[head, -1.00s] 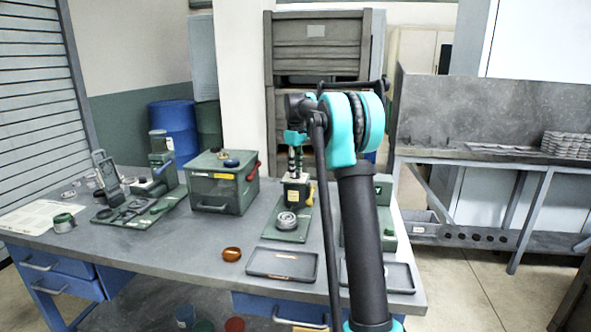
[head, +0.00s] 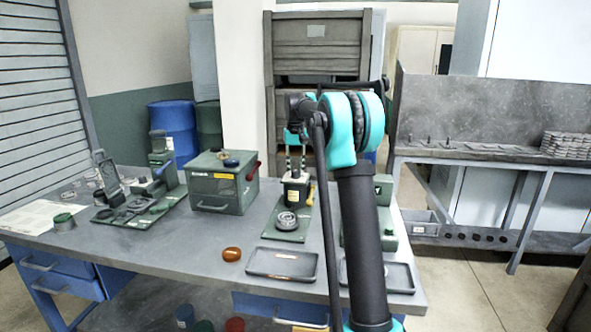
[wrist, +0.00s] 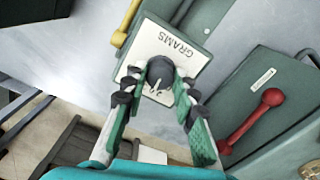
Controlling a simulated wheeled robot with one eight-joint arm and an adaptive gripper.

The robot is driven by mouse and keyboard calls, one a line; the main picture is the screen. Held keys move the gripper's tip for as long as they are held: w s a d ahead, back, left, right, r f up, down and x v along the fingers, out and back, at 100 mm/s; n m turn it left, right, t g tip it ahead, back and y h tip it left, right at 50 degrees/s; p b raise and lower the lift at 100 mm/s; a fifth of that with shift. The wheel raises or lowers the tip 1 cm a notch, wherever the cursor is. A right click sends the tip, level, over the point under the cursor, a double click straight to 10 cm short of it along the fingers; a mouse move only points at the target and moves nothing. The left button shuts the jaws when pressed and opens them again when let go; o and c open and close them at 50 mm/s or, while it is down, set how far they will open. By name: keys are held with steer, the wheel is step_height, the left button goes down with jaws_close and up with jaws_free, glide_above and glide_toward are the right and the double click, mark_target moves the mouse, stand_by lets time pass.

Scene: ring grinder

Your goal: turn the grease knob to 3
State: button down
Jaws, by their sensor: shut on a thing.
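The grease knob (wrist: 160,74) is a dark round knob on a cream plate (wrist: 187,58) lettered GRAMS, in the wrist view. The plate tops a small dark green dispenser (head: 297,190) on the bench in the head view. My gripper (wrist: 161,80) comes down from above with its two fingers on opposite sides of the knob, shut on it. In the head view my gripper (head: 296,172) stands upright over the dispenser. Small marks show on the plate beside the knob, but the knob's setting cannot be read clearly.
A yellow lever (wrist: 127,22) is beside the dispenser. A green machine with a red-handled lever (wrist: 250,122) stands close by. A green box (head: 222,182) is to the left on the bench. A dark tray (head: 283,264) and an orange ring (head: 231,254) lie in front.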

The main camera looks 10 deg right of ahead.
mark_target(296, 171)
steer(key=m, duration=0.5)
stand_by(0.6)
steer(key=shift+w, duration=0.1)
steer(key=c, duration=1.2)
jaws_free()
step_height(296, 171, up, 12)
